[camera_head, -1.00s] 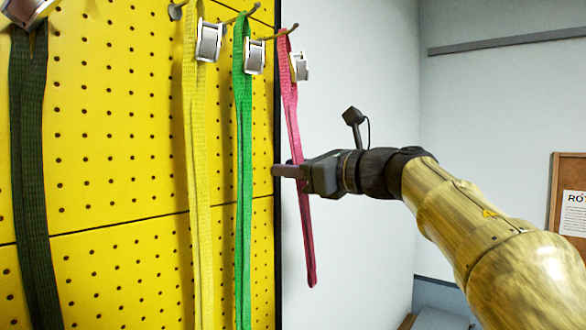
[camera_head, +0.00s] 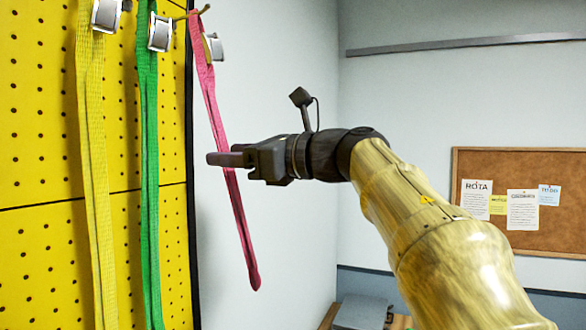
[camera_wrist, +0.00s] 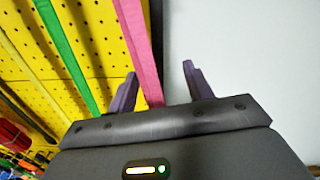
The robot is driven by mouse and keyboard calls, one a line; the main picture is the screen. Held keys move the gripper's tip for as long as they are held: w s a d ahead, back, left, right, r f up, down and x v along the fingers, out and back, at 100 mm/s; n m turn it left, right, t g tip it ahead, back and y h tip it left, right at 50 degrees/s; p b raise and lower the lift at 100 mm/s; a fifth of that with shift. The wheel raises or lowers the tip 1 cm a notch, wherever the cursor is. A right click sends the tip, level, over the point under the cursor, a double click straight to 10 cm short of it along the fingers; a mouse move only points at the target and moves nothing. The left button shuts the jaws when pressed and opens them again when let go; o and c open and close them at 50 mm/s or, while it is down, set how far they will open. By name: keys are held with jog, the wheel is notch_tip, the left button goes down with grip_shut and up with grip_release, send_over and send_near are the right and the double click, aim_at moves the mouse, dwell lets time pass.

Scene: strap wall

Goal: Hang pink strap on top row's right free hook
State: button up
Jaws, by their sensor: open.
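The pink strap (camera_head: 208,85) hangs from a hook (camera_head: 200,9) at the pegboard's top right edge and slants down to the right, with a silver tag near its top. My gripper (camera_head: 214,159) is level with the strap's middle in the head view and covers a short part of it. In the wrist view my gripper (camera_wrist: 159,68) is open, and the pink strap (camera_wrist: 140,45) runs down between the two fingers, nearer the left one. I cannot tell whether it touches that finger. Other hooks are mostly cut off at the top.
A green strap (camera_head: 148,150) and a yellow strap (camera_head: 90,130) hang left of the pink one on the yellow pegboard (camera_head: 38,110), both with silver tags. Right of the board's black edge is bare pale wall (camera_head: 270,60). A corkboard (camera_head: 500,235) is on the far wall.

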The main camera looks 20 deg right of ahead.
jog(key=b+v, duration=0.3)
jog(key=v, duration=0.8)
jog(key=shift+d, duration=0.15)
jog(key=shift+s, duration=0.1)
